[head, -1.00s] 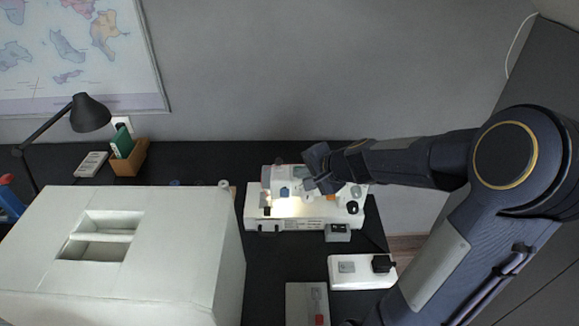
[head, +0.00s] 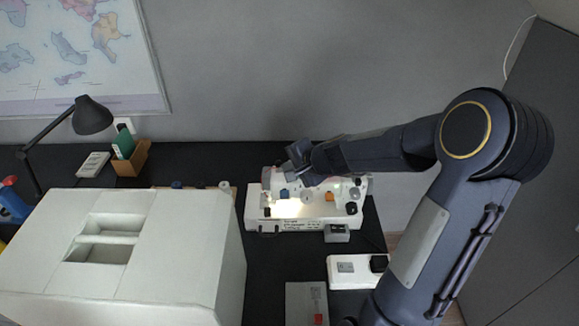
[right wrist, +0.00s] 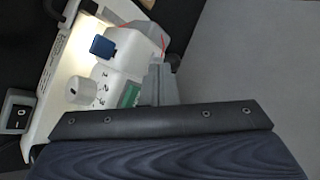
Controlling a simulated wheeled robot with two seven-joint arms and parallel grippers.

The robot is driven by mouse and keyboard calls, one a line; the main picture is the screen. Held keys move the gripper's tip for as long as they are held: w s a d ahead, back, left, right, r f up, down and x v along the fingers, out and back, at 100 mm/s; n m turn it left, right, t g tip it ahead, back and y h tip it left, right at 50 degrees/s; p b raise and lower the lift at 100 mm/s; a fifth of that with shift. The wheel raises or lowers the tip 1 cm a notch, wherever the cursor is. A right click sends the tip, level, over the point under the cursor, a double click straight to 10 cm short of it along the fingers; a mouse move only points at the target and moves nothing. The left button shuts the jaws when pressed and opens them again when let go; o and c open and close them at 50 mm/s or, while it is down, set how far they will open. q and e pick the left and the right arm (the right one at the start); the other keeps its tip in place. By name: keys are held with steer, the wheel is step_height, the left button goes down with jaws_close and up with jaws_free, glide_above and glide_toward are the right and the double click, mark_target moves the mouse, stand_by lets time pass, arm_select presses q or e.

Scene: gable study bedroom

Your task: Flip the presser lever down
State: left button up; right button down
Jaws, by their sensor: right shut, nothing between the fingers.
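The white sewing machine (head: 318,220) stands on the dark desk against the back wall, its lamp lighting the bed. Its upper body also shows in the right wrist view (right wrist: 125,50), with a blue part (right wrist: 102,46), a pale dial (right wrist: 80,90) and a thin red thread. My right gripper (head: 292,162) is shut and empty at the top rear left of the machine's head. In the right wrist view its grey fingers (right wrist: 160,84) are beside the machine's body; I cannot tell whether they touch it. I cannot make out the presser lever. My left gripper is out of view.
A large white case with a recessed handle (head: 185,245) fills the desk's left front. A power strip (head: 345,270) and a grey plate with a red part (head: 306,303) lie front right. A black lamp (head: 92,115) and a wooden box (head: 132,160) stand at back left.

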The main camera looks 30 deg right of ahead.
steer(key=shift+w+d+r+p, duration=0.2)
steer(key=shift+w+r+p, duration=0.1)
steer(key=shift+w+p, duration=0.05)
stand_by(0.5)
